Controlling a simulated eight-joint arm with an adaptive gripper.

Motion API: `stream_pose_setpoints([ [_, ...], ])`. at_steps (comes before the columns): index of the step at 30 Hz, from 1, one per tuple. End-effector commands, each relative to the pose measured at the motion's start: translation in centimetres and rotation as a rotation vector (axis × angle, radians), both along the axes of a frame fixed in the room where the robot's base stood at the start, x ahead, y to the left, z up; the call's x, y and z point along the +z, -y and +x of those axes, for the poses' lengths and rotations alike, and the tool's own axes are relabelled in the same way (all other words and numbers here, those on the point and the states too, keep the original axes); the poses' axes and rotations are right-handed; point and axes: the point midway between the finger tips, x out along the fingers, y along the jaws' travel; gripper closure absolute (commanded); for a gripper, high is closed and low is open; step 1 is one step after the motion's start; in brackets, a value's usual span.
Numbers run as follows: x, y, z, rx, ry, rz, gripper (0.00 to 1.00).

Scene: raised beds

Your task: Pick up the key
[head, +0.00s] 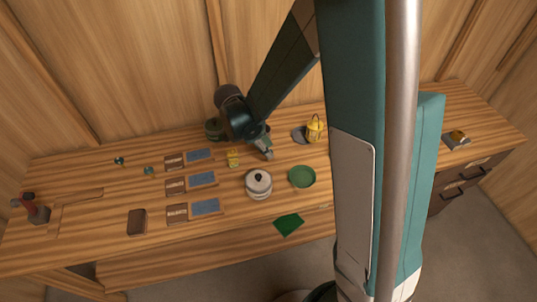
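I cannot pick out the key for certain in the head view. A small brass-coloured item (458,134) lies on a grey block or tray at the right end of the bench, too small to identify. A small yellow item (233,158) stands just left of my gripper, its shape also unclear. My gripper (266,153) points down low over the middle of the wooden bench (100,225), behind a white lidded pot. Its fingers are small and partly hidden by my wrist, so their opening is unclear. I see nothing clearly held.
The white pot (258,184), green dish (302,177), green cloth (289,224) and yellow lantern (315,128) surround my gripper. Several brown-and-blue cards (205,179) lie left. A brown block (137,222) and red-handled tool (35,210) sit farther left. My arm hides bench at right.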

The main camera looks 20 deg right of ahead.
Motion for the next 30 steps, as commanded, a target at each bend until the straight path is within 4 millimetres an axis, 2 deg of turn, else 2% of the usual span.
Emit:
stream_pose_setpoints([
  [3,-1.2,0.5,0.1,0.000,0.000,0.000,0.74],
  [9,-2.4,1.0,0.2,0.001,0.000,0.000,0.74],
  [27,-2.6,1.1,0.1,0.001,0.000,0.000,0.74],
  [28,-2.6,1.1,0.1,0.001,0.000,0.000,0.75],
  [30,-2.6,1.1,0.1,0.001,0.000,0.000,0.84],
])
